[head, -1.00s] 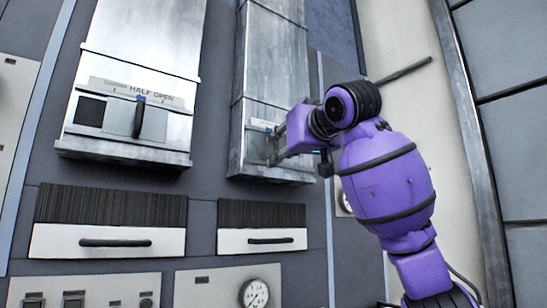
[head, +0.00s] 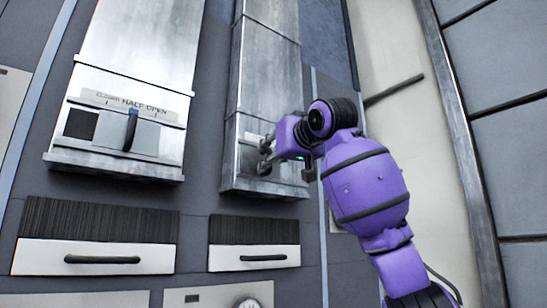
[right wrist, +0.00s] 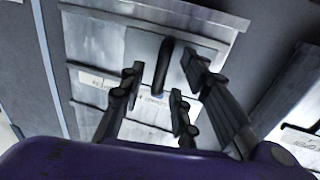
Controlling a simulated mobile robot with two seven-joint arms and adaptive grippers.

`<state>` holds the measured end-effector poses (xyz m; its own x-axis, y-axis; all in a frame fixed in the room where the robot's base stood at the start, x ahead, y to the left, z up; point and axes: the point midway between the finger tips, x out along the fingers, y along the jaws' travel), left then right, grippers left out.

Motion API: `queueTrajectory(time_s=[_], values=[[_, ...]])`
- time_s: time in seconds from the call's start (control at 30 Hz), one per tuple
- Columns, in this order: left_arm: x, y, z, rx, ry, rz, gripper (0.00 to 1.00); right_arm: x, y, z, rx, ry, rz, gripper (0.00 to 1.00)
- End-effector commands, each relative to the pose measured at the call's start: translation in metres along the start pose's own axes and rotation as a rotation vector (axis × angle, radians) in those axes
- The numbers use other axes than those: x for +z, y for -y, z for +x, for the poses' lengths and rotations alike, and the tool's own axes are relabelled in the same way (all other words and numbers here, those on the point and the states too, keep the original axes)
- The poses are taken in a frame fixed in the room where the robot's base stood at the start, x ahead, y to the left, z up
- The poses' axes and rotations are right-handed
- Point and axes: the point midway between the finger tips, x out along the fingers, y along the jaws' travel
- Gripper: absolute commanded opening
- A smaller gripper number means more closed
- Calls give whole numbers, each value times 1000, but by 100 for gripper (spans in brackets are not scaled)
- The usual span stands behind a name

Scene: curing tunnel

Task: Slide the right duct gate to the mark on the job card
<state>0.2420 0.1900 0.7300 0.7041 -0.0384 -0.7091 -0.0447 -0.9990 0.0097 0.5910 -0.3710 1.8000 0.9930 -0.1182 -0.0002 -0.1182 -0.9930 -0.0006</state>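The right duct (head: 266,65) is a tall bare-metal box in the head view. My right gripper (head: 266,156) is at its lower front and hides most of its gate and label there. In the right wrist view, the gate's dark upright handle (right wrist: 163,66) stands out from a grey metal gate plate (right wrist: 140,48). My right gripper (right wrist: 158,88) is open, with fingers on both sides of the handle and visible gaps. A pale label strip (right wrist: 100,82) runs across the duct beside the handle. My left gripper is not in view. I see no job card.
The left duct (head: 137,45) has its own gate handle (head: 131,130) at the "HALF OPEN" mark. Below are two drawer fronts with dark handles (head: 103,260) (head: 263,257) and a partly cut-off gauge (head: 247,302). A pale wall (head: 395,60) lies to the right.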

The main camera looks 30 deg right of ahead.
Motion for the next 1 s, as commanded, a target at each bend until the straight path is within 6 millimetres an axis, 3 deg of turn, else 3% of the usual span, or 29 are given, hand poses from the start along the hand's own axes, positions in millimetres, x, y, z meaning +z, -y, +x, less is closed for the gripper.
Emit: queueTrajectory(time_s=[0.1,0.33,0.67,1.0], values=[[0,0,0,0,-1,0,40,0,0,0,0,0,0,29],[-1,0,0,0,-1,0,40,0,0,0,0,0,0,0],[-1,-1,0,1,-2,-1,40,0,-1,0,0,1,0,0],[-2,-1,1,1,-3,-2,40,0,-46,9,2,0,1,0]])
